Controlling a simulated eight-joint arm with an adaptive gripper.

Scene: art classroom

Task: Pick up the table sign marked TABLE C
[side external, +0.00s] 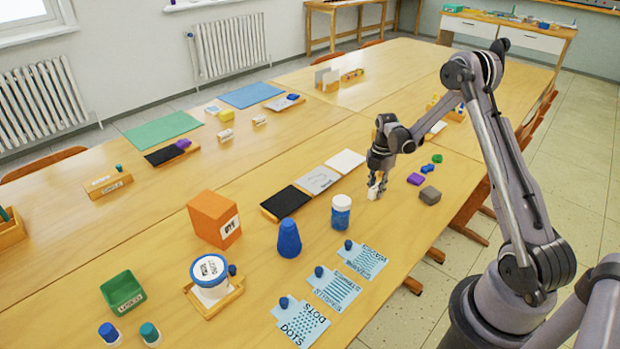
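My gripper (377,180) points down over the near half of the table, right of the blue-and-white jar. A small whitish block (374,192) with dark marks shows at its fingertips, partly hidden by them. I cannot tell whether the fingers grip it or only stand around it, nor whether it touches the table. Other small labelled blocks stand farther off: a white one (225,135) and another (259,121) near the green and blue mats. A wooden holder with a white label (108,184) is at the left. No lettering reads clearly as TABLE C.
The jar (341,212), blue cone (289,238) and orange box (214,219) stand left.

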